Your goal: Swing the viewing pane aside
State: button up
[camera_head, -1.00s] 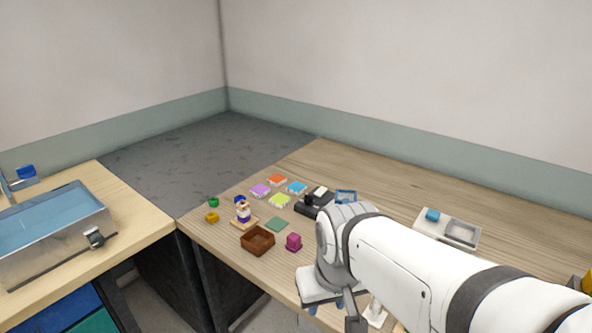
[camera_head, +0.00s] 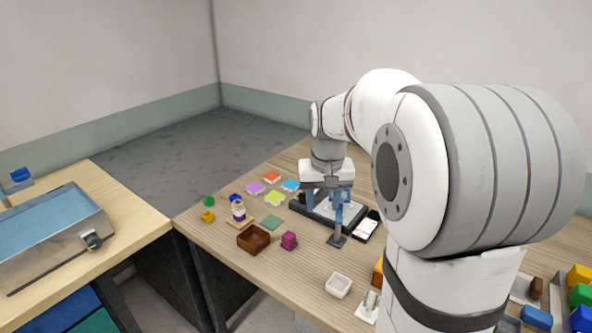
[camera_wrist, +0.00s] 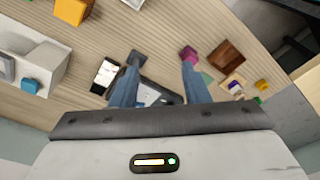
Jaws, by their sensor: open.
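A dark instrument base (camera_head: 297,205) with a pale plate on it stands on the wooden table; the plate also shows between my fingers in the wrist view (camera_wrist: 150,96). I cannot clearly single out the viewing pane; my fingers partly cover the instrument. My gripper (camera_head: 323,208) points down over the instrument, its blue fingers spread with nothing between them. In the wrist view my gripper (camera_wrist: 160,75) is open, one finger on each side of the plate. Whether a finger touches the instrument cannot be told. A dark foot-like piece shows at the end of one finger.
A magenta block (camera_head: 289,240) and a brown tray (camera_head: 253,240) lie at the front left. Several coloured tiles and small blocks lie behind them. A black-and-white flat device (camera_head: 368,226) and a white dish (camera_head: 338,285) stand to the right. A metal basin (camera_head: 50,240) is on the left counter.

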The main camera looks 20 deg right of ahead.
jog(key=w+d+f+m+p, duration=0.1)
jog(key=w+d, duration=0.3)
jog(key=w, duration=0.1)
jog(key=w+d+f+g, duration=0.1)
jog(key=w+d+f, duration=0.1)
jog(key=w+d, duration=0.2)
jog(key=w+d+f+m+p, duration=0.1)
jog(key=w+d+f, duration=0.1)
jog(key=w+d, duration=0.2)
jog(key=shift+w+f+m+p, duration=0.15)
jog(key=shift+w, duration=0.6)
jog(key=shift+w+f+m+p, duration=0.1)
jog(key=shift+w+m+p, duration=0.05)
jog(key=shift+w, duration=0.6)
jog(key=shift+w+d+f, duration=0.15)
jog(key=shift+d+f, duration=0.05)
notch_tip(320, 180, down, 8)
jog(key=shift+r+p, duration=0.15)
jog(key=shift+p, duration=0.45)
jog(key=shift+c, duration=0.3)
grip_shut()
